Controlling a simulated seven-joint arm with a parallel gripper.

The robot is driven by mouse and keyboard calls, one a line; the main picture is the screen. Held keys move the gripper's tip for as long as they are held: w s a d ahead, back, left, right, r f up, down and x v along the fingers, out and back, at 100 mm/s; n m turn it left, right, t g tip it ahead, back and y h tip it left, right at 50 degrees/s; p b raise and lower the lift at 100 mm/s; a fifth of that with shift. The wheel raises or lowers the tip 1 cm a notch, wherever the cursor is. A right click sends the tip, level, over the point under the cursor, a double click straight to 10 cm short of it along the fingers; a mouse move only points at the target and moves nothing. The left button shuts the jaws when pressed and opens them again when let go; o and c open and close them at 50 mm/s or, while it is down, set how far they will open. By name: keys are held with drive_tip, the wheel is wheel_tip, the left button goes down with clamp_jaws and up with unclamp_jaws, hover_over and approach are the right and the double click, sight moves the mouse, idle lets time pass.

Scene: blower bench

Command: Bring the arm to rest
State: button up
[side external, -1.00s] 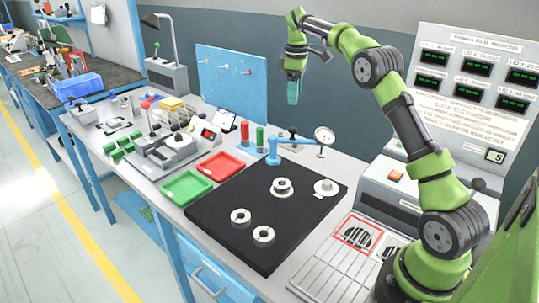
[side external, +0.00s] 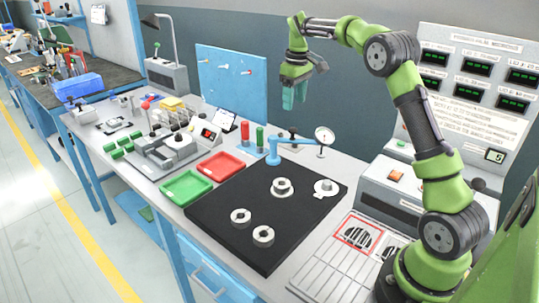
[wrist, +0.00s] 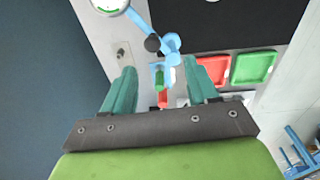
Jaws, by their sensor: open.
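My green arm arches up from the right side of the bench.
Below stand a blue dial gauge stand (side external: 273,150), a green cylinder (side external: 259,136) and a red cylinder (side external: 246,130). A black mat (side external: 225,215) carries several metal rings. A red tray (side external: 221,168) and a green tray (side external: 187,189) lie beside it. A display panel (side external: 470,100) stands right.

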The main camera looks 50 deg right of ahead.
drive_tip(key=s+a+r+m+t+y, duration=0.2)
drive_tip(key=s+a+t, duration=0.4)
drive_tip(key=s+a, duration=1.8)
drive_tip(key=shift+s+a+r+m+t, duration=0.3)
drive_tip(key=shift+s+r+m, duration=0.2)
drive_tip(key=shift+m, duration=0.7)
